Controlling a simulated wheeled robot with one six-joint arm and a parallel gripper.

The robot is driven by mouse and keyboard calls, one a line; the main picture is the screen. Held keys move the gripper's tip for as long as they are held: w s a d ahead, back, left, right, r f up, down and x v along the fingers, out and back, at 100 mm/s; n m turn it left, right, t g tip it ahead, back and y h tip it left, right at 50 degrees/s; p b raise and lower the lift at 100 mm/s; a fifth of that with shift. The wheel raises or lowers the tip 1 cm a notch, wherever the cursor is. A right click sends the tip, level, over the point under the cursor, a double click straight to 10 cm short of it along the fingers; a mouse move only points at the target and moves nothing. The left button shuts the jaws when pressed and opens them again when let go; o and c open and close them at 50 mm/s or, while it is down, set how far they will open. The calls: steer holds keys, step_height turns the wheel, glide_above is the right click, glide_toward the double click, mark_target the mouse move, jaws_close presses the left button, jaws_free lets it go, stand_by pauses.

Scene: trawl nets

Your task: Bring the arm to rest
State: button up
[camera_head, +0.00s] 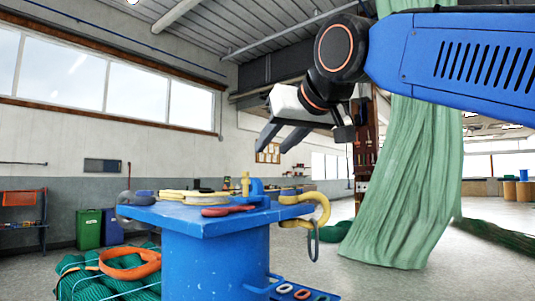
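My arm reaches in from the upper right, with a blue link and dark joints. My gripper (272,150) hangs in the air above the blue stand, its fingers pointing down and to the left. The two dark fingers are apart, and I see nothing between them. The gripper touches nothing that I can see.
Below is a blue stand (215,262) with yellow rope (188,196), a red tool (228,210) and a yellow shackle (318,208) at its top. Green netting (405,190) hangs at right, behind my arm. Teal net (82,282) with an orange ring (130,265) lies at left.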

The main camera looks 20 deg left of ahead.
steer(key=shift+s+d+r, duration=0.2)
steer(key=shift+s+d, duration=0.2)
steer(key=shift+s, duration=0.05)
steer(key=w+d+f+m+g+h, duration=0.15)
steer(key=d+f+m+h, duration=0.35)
steer(key=d+f, duration=2.25)
steer(key=s+d+f+m+g+h, duration=0.1)
steer(key=s+d+f, duration=0.4)
steer(key=f, duration=0.5)
steer(key=s+d+f+m+g+h, duration=0.1)
steer(key=s+d+f, duration=0.4)
steer(key=f, duration=0.5)
steer(key=s+d+f+m+g+h, duration=0.1)
steer(key=s+d+f, duration=0.4)
steer(key=f, duration=0.5)
steer(key=s+g+h, duration=0.1)
steer(key=s, duration=0.1)
steer(key=shift+s+d, duration=0.25)
steer(key=shift+s, duration=0.05)
